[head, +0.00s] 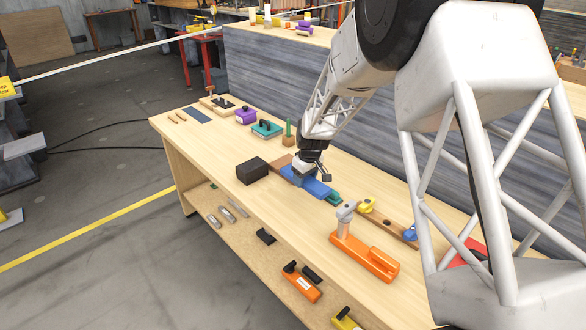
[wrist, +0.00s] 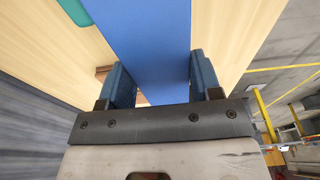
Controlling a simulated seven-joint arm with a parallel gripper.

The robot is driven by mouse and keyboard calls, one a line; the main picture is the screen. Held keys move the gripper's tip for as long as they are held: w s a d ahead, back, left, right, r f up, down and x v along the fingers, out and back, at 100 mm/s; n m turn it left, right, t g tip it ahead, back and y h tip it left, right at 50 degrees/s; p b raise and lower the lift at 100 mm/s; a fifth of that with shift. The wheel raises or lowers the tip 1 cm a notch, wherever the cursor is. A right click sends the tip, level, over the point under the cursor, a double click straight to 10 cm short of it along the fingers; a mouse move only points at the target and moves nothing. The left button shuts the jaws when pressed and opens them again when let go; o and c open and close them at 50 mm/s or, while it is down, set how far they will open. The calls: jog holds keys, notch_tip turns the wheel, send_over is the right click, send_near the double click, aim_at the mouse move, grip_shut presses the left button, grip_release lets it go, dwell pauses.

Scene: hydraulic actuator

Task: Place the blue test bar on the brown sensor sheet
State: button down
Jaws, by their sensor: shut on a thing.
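The blue test bar (head: 312,184) is a long flat bar near the middle of the workbench in the head view. My gripper (head: 303,172) is shut on it near its far-left end. In the wrist view the bar (wrist: 150,45) passes between the two fingers (wrist: 158,85), one at each side. A flat brown piece, seemingly the brown sensor sheet (head: 279,161), shows at the bar's far-left end, partly covered by the bar and gripper. A small brown edge (wrist: 103,71) shows beside a finger in the wrist view. I cannot tell whether bar and sheet touch.
A black block (head: 252,171) stands close left of the bar. A teal piece (head: 333,197) lies at its near-right end. An orange tool (head: 365,258) and a brown strip with yellow and blue knobs (head: 390,223) lie to the right. The bench front-left (head: 205,150) is clear.

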jog(key=shift+w+r, duration=0.1)
jog(key=shift+w+a+f, duration=0.25)
jog(key=shift+w+a, duration=0.3)
jog(key=shift+w, duration=2.05)
jog(key=shift+w+a+f, duration=0.25)
jog(key=shift+w+a, duration=0.35)
jog(key=shift+w, duration=1.95)
jog(key=shift+w+a+f, duration=0.25)
jog(key=shift+w+a, duration=0.3)
jog(key=shift+w, duration=2.05)
jog(key=shift+f, duration=1.75)
jog(key=shift+f, duration=0.15)
jog(key=shift+c, duration=1.5)
grip_release()
jog(key=shift+f, duration=0.1)
